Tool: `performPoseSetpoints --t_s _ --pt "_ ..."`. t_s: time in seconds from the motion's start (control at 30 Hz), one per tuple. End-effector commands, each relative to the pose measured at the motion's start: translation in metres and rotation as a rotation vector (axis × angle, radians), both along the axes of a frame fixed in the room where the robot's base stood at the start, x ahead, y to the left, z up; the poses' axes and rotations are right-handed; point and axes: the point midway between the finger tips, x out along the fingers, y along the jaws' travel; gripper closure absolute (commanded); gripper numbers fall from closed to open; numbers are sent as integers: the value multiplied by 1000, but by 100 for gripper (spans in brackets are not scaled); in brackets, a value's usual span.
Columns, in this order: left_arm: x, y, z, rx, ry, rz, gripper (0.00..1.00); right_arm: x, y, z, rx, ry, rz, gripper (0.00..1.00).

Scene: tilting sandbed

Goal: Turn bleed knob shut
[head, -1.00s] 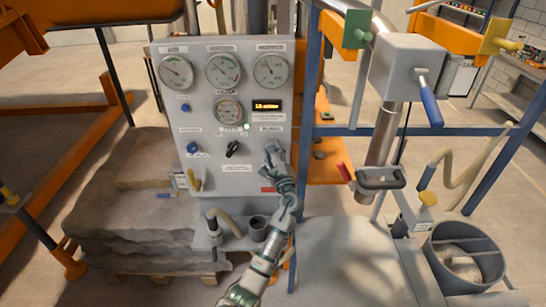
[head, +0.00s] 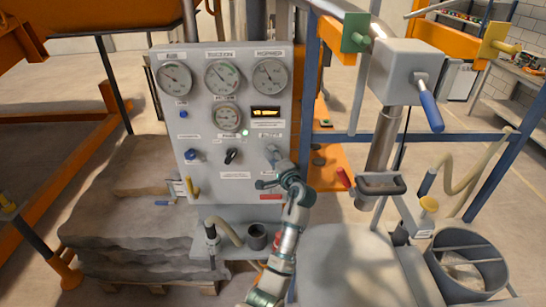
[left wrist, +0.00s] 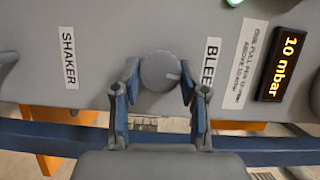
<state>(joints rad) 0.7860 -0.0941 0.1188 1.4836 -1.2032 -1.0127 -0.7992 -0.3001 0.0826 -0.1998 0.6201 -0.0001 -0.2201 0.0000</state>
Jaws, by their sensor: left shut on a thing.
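The round grey bleed knob (left wrist: 159,72) is on the grey gauge panel (head: 225,60), beside a label of which "BLEE" shows in the left wrist view. A small pale mark shows near its right edge. My left gripper (head: 273,158) is at the lower right of the panel in the head view. In the left wrist view my left gripper (left wrist: 160,82) has one finger on each side of the knob and is shut on it. In the head view the hand mostly hides the knob. My right gripper is not in view.
A lit display (left wrist: 289,62) reads 10 mbar. A black switch (head: 231,156) and a blue knob (head: 190,155) sit left on the panel. A blue post stands just right of it. A small dark cup (head: 257,237) and a hose stand below.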

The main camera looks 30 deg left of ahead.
Motion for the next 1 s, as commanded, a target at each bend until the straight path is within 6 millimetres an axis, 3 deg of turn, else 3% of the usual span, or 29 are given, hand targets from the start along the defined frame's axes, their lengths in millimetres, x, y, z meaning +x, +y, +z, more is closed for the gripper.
performPoseSetpoints --t_s 0.3,0.87,0.9,0.97,1.0 --pt "1 -1 -1 -112 -62 -2 92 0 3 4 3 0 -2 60" --pt "0 0 -3 -136 -75 -1 92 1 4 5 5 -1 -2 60" --pt "0 0 -3 -136 -75 -1 50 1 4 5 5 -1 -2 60" --pt "0 0 -2 -135 -76 -1 35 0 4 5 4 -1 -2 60" --pt "0 0 -2 -135 -76 -1 33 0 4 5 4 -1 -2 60"
